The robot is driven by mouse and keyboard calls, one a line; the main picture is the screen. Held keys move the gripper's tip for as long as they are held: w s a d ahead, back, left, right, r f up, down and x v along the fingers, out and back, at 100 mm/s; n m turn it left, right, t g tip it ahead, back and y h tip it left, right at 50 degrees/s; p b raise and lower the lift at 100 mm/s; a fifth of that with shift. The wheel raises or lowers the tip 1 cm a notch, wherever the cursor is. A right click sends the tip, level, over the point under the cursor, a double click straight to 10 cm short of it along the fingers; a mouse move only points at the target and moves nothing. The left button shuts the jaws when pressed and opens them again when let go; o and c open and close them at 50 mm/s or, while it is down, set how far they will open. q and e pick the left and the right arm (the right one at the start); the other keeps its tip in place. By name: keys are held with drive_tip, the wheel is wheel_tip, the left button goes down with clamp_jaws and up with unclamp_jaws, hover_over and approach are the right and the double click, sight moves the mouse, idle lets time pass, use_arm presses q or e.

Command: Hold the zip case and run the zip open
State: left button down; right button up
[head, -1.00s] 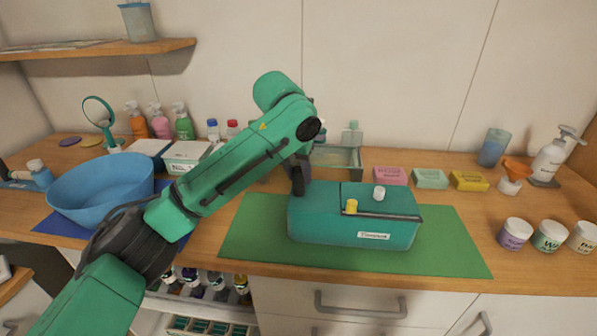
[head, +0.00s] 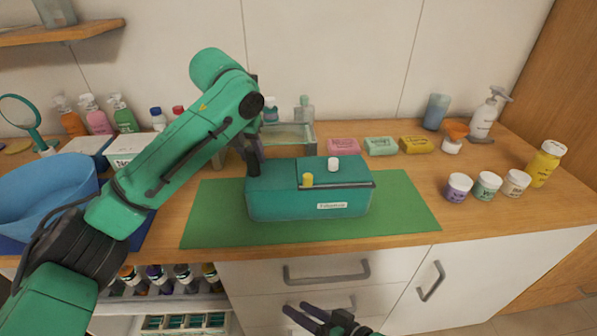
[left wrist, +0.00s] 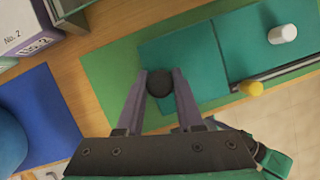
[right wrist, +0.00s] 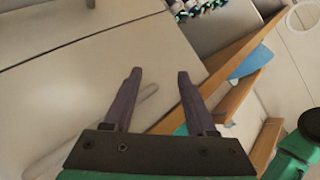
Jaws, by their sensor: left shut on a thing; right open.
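The teal zip case (head: 270,204) lies on the green mat (head: 405,215), a small label on its front. A dark zip strip (head: 340,186) runs along its top front edge. A yellow peg (head: 308,180) stands by the strip's left part and a white peg (head: 333,164) stands behind it. My left gripper (head: 254,170) is at the case's left end. In the left wrist view its fingers (left wrist: 160,74) are closed on a dark round knob (left wrist: 159,84) on the case. My right gripper (head: 298,310) is open and empty, low in front of the drawers.
A blue bowl (head: 45,200) stands left of the mat. Soaps (head: 380,146) and a glass bin (head: 290,135) are behind the case. Jars (head: 487,186) stand to the right. A drawer handle (head: 325,272) sticks out below the counter edge.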

wheel_tip(320, 180, up, 8)
drive_tip(key=a+y, duration=0.1)
drive_tip(key=y, duration=0.1)
drive_tip(key=n+t+h, duration=0.2)
drive_tip(key=n+t, duration=0.4)
approach(299, 179)
drive_tip(key=x, duration=0.3)
drive_tip(key=r+x, duration=0.1)
drive_tip(key=x, duration=0.2)
drive_tip(key=r+x, duration=0.1)
drive_tip(key=x, duration=0.3)
drive_tip(key=shift+w, duration=0.1)
clamp_jaws()
